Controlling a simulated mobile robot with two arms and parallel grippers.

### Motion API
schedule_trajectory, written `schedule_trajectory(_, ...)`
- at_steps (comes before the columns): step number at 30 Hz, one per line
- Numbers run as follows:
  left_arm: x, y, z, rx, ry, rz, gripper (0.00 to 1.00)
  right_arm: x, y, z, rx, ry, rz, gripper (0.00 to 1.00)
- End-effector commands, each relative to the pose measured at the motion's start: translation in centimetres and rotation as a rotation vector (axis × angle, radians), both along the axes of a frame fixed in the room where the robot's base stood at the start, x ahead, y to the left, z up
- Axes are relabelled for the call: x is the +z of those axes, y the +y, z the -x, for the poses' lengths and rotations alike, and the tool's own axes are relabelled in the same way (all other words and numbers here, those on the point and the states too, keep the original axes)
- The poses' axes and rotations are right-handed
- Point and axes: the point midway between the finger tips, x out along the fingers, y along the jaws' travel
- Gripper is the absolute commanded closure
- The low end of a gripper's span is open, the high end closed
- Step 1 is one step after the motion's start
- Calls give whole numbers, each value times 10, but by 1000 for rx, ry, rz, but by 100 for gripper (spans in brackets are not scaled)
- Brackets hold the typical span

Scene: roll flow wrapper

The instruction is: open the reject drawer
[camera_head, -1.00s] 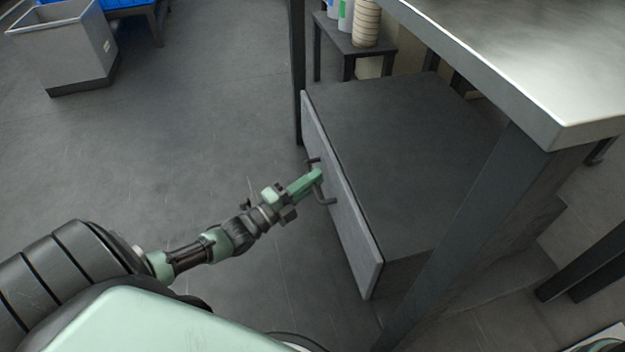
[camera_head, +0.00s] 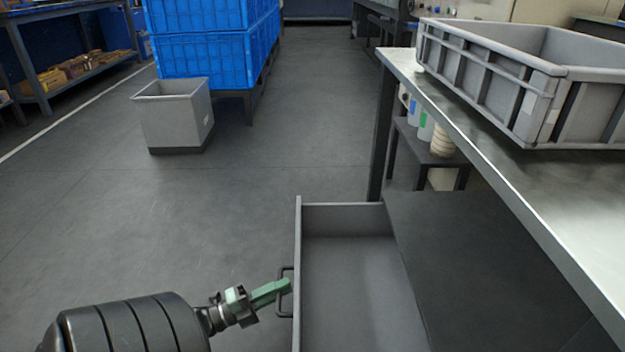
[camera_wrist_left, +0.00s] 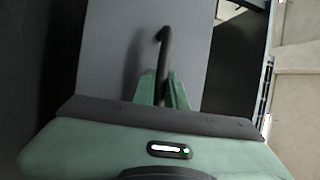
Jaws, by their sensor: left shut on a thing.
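The reject drawer (camera_head: 350,268) is a grey open-topped box pulled out to the left from its dark cabinet (camera_head: 470,260) under the metal table. Its inside looks empty. Its dark bar handle (camera_head: 284,291) is on the left-facing front panel. My left gripper (camera_head: 286,287), with green fingers, is shut on the handle. The left wrist view shows the handle (camera_wrist_left: 164,55) between the green fingers (camera_wrist_left: 163,92), with the grey drawer front (camera_wrist_left: 195,40) behind. My right gripper is not in view.
A metal table (camera_head: 490,165) with a grey crate (camera_head: 520,85) stands at the right. A grey bin (camera_head: 173,118) stands on the floor by stacked blue crates (camera_head: 205,60). A small stand (camera_head: 420,155) holds containers behind the cabinet. The floor left of the drawer is clear.

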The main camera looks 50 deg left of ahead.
Motion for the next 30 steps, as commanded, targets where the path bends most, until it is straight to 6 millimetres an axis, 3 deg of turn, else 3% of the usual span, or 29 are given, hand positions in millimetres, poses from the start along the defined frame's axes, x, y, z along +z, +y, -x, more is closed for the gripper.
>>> schedule_trajectory(3, -2, 16, 19, 2, 6, -3, 100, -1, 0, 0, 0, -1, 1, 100)
schedule_trajectory(9, -2, 31, 36, 1, 3, -1, 100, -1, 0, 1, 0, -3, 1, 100)
schedule_trajectory(23, -1, 35, 41, 0, 2, 0, 100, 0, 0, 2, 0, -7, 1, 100)
schedule_trajectory(24, -1, 35, 41, 0, 2, -1, 85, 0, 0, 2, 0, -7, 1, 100)
schedule_trajectory(25, -1, 35, 41, 0, 2, -1, 79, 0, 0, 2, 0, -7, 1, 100)
schedule_trajectory(30, -1, 34, 41, 0, 1, 0, 79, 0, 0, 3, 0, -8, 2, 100)
